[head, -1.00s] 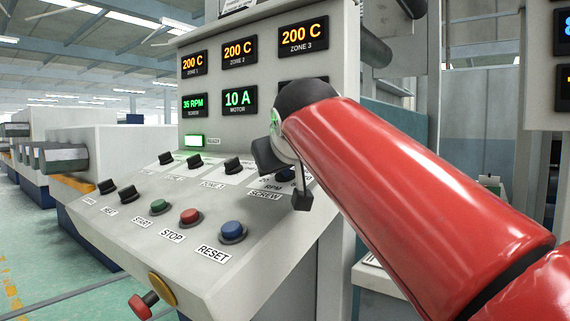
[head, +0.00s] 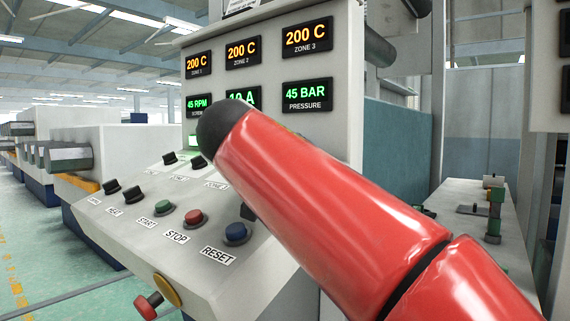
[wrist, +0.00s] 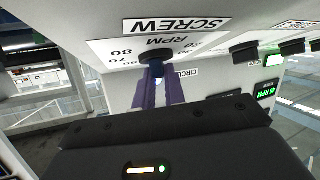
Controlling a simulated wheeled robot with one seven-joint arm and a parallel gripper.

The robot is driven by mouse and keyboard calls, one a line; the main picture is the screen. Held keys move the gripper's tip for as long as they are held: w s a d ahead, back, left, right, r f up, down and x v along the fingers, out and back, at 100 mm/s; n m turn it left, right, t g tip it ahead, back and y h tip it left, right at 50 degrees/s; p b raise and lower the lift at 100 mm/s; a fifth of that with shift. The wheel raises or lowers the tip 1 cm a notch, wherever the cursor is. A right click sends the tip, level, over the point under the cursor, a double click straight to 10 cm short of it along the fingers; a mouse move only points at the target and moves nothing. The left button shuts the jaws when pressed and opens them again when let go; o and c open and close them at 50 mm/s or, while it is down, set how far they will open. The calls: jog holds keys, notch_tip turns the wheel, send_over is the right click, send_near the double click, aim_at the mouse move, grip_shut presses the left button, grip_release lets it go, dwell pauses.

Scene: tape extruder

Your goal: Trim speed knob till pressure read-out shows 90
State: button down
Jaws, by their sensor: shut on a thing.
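The pressure read-out (head: 307,95) shows 45 BAR in green in the head view. The screw read-out (head: 198,103) at its left shows 45 RPM; it also appears upside down in the wrist view (wrist: 267,92). In the head view my red arm hides the knob and nearly all of the gripper.
The sloping panel carries several black zone knobs, a green START button (head: 163,208), a red STOP button (head: 193,218) and a blue RESET button (head: 236,233). A red knob (head: 147,305) juts from the front edge. A bench (head: 470,205) stands at the right.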

jog(key=shift+f, duration=0.15)
jog(key=c, duration=1.5)
grip_release()
jog(key=shift+o, duration=0.2)
jog(key=shift+v, duration=3.9)
jog(key=shift+o, duration=0.3)
